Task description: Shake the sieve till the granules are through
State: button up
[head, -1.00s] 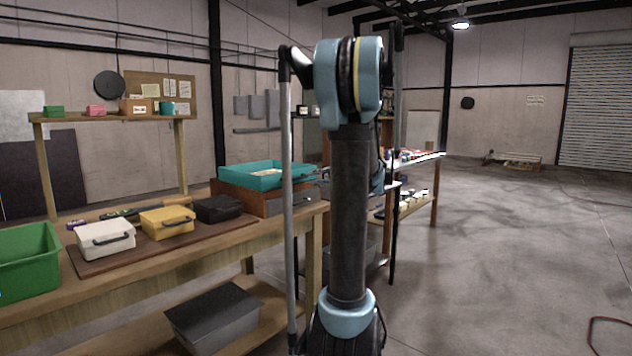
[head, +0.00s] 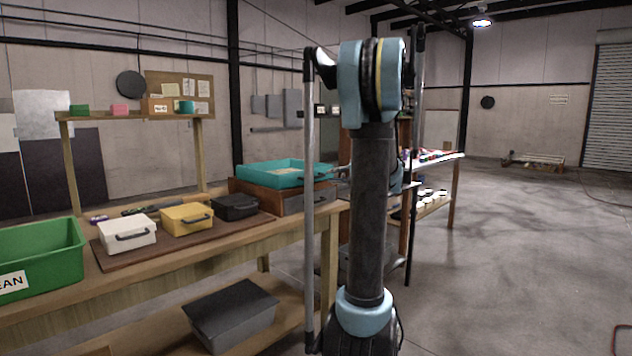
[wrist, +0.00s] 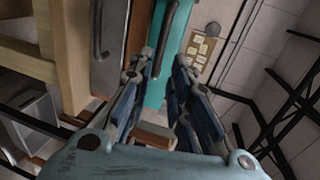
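The teal sieve (head: 270,178) is a shallow tray with pale granules (head: 286,169) in it. It sits on a wooden box with a grey drawer (head: 305,200) at the right end of the bench. In the wrist view the teal side of the sieve (wrist: 155,92) shows beyond my gripper (wrist: 164,57), with a dark handle (wrist: 167,32) on it. My gripper's two blue-padded fingers are apart, with the handle near the fingertips. I cannot tell whether they touch it. In the head view my arm hides most of the gripper.
On the bench (head: 185,262) stand a green bin (head: 40,262), a white case (head: 128,235), a yellow case (head: 187,219) and a black case (head: 235,207). A grey box (head: 232,318) is on the lower shelf. Another table (head: 440,157) stands behind my arm. The floor at right is mostly clear.

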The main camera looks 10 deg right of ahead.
aim_at(318, 177)
jog(key=x, duration=1.1)
